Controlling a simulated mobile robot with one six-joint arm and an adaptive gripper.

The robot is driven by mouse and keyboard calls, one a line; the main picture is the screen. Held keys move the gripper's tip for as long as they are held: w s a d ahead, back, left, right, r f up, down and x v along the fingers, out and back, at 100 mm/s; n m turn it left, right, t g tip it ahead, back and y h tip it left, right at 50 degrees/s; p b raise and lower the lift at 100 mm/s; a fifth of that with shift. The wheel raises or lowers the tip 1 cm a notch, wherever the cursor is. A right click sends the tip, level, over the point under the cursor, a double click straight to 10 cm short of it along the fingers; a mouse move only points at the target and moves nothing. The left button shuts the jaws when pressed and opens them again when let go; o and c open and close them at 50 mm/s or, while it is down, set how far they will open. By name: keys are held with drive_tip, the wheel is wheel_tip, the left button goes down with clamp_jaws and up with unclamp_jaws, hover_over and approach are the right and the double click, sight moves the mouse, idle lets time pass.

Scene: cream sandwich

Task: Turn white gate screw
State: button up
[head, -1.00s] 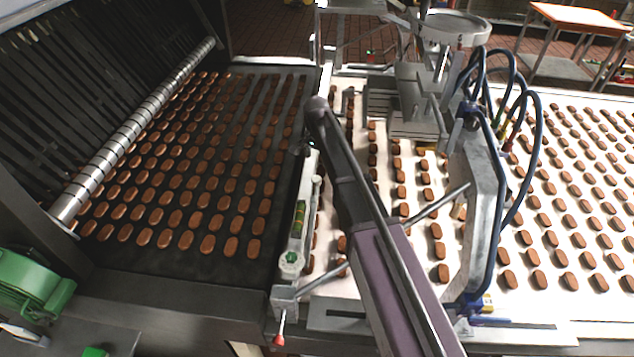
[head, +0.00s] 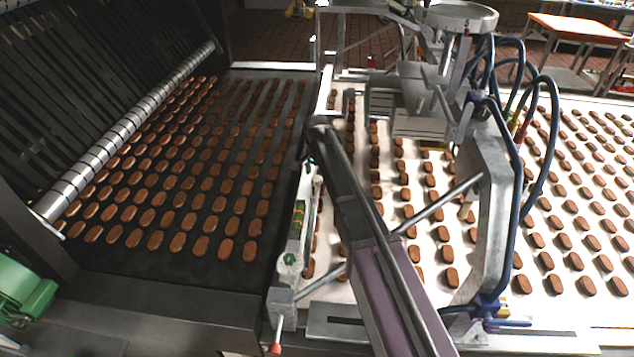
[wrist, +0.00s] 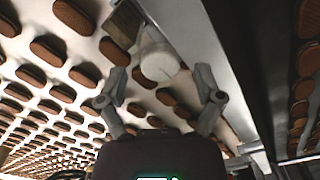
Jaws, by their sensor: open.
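The white gate screw shows in the wrist view as a pale round knob (wrist: 158,62). It stands beside a long metal rail (wrist: 205,60), close to a small brownish block (wrist: 124,24). My gripper (wrist: 160,76) is open, with one grey finger to the left of the knob and one to the right. Gaps show between the knob and both fingers, and the gripper looks empty. In the head view my dark and purple arm reaches up over the rail side of the white belt. I cannot make out the fingertips or the knob there.
Rows of brown biscuits lie on the white belt (head: 345,290) and the dark belt (head: 150,265). A metal frame with blue hoses (head: 518,150) and a slanted rod (head: 440,205) stand close to my arm. A silver roller (head: 120,130) spans the dark belt.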

drive_tip(key=shift+f+b, duration=0.3)
drive_tip(key=shift+f, duration=0.2)
drive_tip(key=c, duration=1.2)
